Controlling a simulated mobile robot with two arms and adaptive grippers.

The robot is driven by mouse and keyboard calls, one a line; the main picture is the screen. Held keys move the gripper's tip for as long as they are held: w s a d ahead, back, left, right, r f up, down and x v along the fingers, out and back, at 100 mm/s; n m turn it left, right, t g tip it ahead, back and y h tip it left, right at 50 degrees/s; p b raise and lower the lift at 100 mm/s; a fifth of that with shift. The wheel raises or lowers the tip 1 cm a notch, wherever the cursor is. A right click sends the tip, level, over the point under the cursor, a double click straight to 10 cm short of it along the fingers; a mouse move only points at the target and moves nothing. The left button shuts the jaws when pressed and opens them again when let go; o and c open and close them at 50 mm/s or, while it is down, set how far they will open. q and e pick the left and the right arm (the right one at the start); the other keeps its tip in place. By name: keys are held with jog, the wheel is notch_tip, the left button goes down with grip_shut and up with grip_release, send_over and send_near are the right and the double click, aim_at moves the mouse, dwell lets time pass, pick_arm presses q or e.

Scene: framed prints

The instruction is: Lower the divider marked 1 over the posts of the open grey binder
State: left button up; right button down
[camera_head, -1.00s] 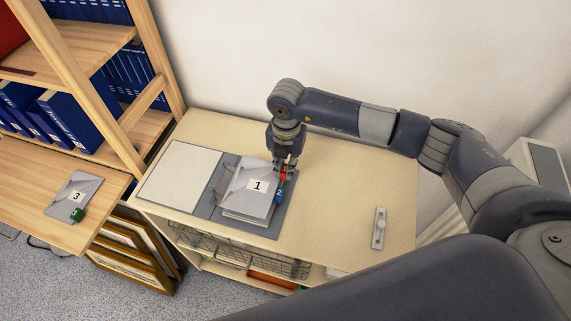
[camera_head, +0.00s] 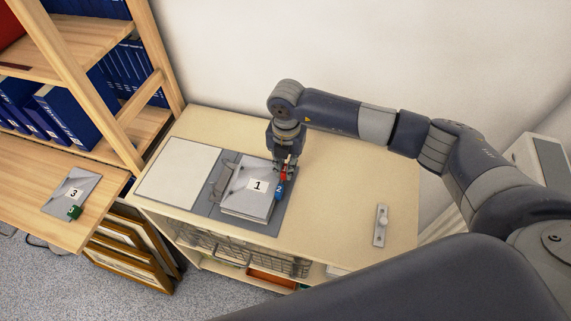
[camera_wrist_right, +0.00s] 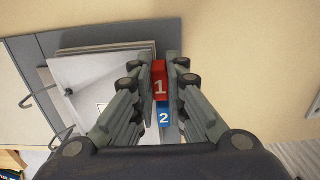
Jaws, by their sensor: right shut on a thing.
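The divider marked 1 (camera_head: 248,202) is a grey sheet with a white number label and a red tab (camera_wrist_right: 159,85). It lies over the stack in the open grey binder (camera_head: 284,222), roughly lined up with it. My right gripper (camera_head: 285,167) is shut on the red tab at the divider's right edge; its fingers (camera_wrist_right: 160,64) flank the tab in the wrist view. The blue tab marked 2 (camera_head: 279,190) sticks out just below. Metal binder posts (camera_wrist_right: 42,97) show at the divider's left edge; whether they pass through its holes I cannot tell. My left gripper is out of view.
A divider marked 3 (camera_head: 72,190) with a green tab lies on the wooden shelf at left. A small grey-white object (camera_head: 381,226) lies on the cabinet top (camera_head: 340,200), which is otherwise clear right of the binder. A shelf unit with blue binders stands at left.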

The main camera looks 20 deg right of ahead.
jog(key=shift+f, duration=0.3)
jog(key=c, duration=1.5)
grip_release()
jog(key=shift+c, duration=0.2)
jog(key=shift+r, duration=0.1)
jog(key=shift+r+p, duration=2.25)
jog(key=shift+r, duration=1.25)
jog(key=shift+f, duration=0.1)
